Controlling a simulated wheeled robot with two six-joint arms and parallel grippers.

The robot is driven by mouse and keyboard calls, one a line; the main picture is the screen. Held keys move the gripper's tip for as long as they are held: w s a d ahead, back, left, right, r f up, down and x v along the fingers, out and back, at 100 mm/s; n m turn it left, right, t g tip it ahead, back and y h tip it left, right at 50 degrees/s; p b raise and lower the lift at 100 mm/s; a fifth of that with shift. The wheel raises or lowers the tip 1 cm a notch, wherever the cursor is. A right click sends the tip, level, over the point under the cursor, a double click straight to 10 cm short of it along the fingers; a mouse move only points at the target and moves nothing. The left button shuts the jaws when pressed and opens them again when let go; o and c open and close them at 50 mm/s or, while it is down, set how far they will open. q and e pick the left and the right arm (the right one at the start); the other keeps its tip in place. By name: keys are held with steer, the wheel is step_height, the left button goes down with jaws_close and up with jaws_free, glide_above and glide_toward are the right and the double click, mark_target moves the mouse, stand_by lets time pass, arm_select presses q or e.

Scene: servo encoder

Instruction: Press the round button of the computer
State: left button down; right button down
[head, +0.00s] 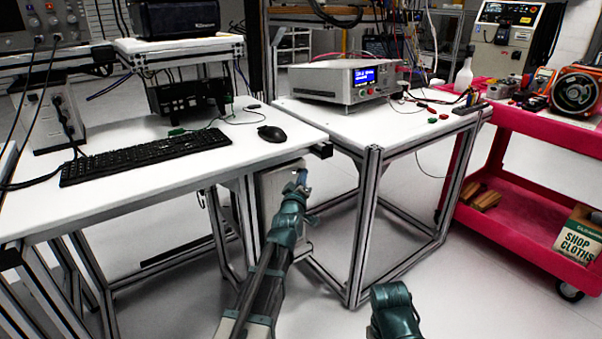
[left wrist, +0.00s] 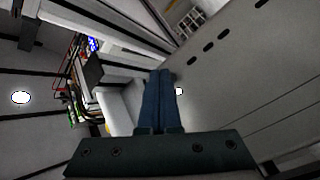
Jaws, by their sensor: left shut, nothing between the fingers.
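The computer (head: 268,190) is a pale box under the left table, partly hidden behind the table leg and my left arm. My left gripper (head: 302,178) is in front of it, beside its right part in the picture. In the left wrist view the blue fingers (left wrist: 160,75) are shut together with nothing between them. A large grey panel with dark oval holes (left wrist: 240,75), seemingly the computer's case, fills the right side there. A small bright white spot (left wrist: 179,91) shows just right of the fingers; it may be the round button. I cannot tell whether the fingertips touch the panel.
The left table (head: 110,205) holds a keyboard (head: 145,157) and a mouse (head: 271,134). A second table (head: 370,130) carries a bench instrument (head: 343,80). A red cart (head: 530,135) stands at the right. Metal table legs are close to my left arm.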

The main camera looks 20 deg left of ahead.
arm_select(q)
steer(key=shift+a, duration=0.1)
stand_by(0.4)
steer(key=shift+s+d, duration=0.3)
steer(key=shift+d, duration=0.15)
steer(key=s+d, duration=0.3)
steer(key=d, duration=0.1)
steer(key=shift+s+d, duration=0.35)
steer(key=shift+d, duration=0.05)
stand_by(0.3)
